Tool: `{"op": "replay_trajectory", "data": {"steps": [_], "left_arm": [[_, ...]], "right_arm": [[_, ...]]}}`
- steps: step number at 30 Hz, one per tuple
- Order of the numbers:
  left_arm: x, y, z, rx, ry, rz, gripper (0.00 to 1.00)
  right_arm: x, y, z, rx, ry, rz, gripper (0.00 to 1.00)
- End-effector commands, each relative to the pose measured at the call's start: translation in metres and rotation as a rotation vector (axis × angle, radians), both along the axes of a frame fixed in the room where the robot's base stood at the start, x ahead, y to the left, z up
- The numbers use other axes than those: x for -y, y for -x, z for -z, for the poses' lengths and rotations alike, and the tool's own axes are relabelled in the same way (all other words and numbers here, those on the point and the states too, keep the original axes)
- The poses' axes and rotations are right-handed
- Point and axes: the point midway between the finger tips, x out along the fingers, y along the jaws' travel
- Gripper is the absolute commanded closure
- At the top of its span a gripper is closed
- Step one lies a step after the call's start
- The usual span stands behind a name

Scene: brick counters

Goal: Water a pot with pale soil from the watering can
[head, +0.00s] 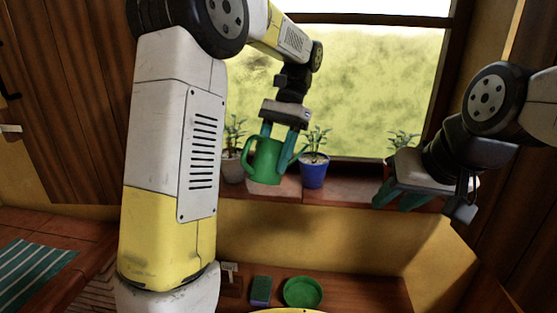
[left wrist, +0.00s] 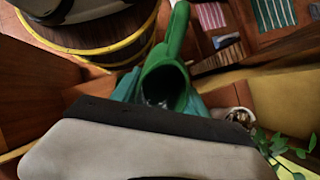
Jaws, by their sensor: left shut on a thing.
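My left gripper (head: 284,128) is shut on the green watering can (head: 267,160) and holds it in front of the window sill. The can looks about upright, its spout toward the right. In the left wrist view, the can (left wrist: 178,45) shows its dark opening between my fingers. A whitish pot (head: 231,168) with a plant stands left of the can, and a blue pot (head: 314,174) right of it. A third plant (head: 402,140) is further right, its pot mostly behind my right gripper (head: 402,200). Soil shades are too small to tell. My right gripper looks empty; its finger gap is unclear.
The brick sill (head: 345,192) runs under the window. Below, a green dish (head: 303,292) and a blue-and-green sponge (head: 261,290) lie on the lower counter. A striped cloth (head: 35,268) lies at the left. The sill between the blue pot and the third plant looks clear.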

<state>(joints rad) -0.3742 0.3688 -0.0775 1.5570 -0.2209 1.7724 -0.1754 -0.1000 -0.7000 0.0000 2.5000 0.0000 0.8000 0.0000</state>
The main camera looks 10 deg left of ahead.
Motion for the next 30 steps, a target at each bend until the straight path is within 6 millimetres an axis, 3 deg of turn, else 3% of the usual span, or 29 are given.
{"op": "replay_trajectory", "data": {"steps": [30], "left_arm": [[0.003,-0.005,-0.024,-0.127,-0.074,0.0,1.0]], "right_arm": [[0.0,0.0,0.0,0.0,0.0,0.0,0.64]]}}
